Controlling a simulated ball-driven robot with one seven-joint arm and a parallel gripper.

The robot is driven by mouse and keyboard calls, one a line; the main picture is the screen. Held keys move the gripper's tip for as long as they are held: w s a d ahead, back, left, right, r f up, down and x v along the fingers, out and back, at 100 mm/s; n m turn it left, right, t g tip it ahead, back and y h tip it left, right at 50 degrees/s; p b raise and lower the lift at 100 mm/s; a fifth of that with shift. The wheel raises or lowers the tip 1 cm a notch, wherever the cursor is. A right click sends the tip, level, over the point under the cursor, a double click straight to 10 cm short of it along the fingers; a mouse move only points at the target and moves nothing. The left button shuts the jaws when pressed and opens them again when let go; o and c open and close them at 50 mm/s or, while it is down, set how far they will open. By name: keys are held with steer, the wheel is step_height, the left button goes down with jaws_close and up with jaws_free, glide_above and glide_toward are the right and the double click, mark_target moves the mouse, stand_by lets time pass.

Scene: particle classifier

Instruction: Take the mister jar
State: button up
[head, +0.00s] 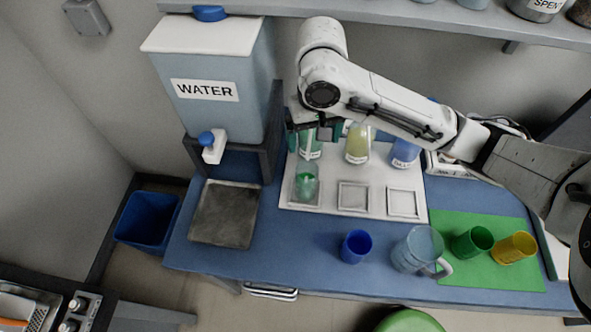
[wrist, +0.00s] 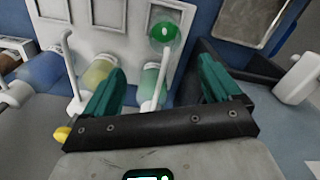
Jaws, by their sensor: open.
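Three labelled jars stand in a row at the back of the white board: a green jar (head: 311,148), a yellow jar (head: 357,145) and a blue jar (head: 404,153). Their labels are too small to read, so I cannot tell which is the mister jar. My gripper (head: 317,130) is open at the green jar, partly hiding its top. In the wrist view, my gripper (wrist: 162,68) has its teal fingers spread, with the green jar (wrist: 149,84) between them, nearer the left finger. Contact is not visible. The yellow jar (wrist: 97,74) lies left of the fingers.
A clear cup with green contents (head: 306,185) stands on the board's left square. A water dispenser (head: 215,100) stands close on the left. A blue cup (head: 356,246), a glass pitcher (head: 415,250), and green (head: 472,242) and yellow (head: 515,247) cups stand in front. A shelf (head: 430,18) hangs above.

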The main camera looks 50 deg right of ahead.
mark_target(309, 151)
steer(key=shift+w+d+f, duration=0.1)
steer(key=shift+w+f, duration=0.2)
steer(key=shift+w, duration=0.1)
step_height(309, 151, down, 5)
steer(key=shift+r+b, duration=0.1)
steer(key=shift+b, duration=0.35)
steer(key=shift+s+a+f, duration=0.1)
steer(key=shift+a+f, duration=0.05)
steer(key=shift+f, duration=0.75)
steer(key=shift+w+a+f, duration=0.1)
steer(key=shift+a+f, duration=0.1)
steer(key=shift+f, duration=0.7)
steer(key=shift+s+a+f, duration=0.1)
steer(key=shift+a+f, duration=0.05)
steer(key=shift+f, duration=0.75)
jaws_close()
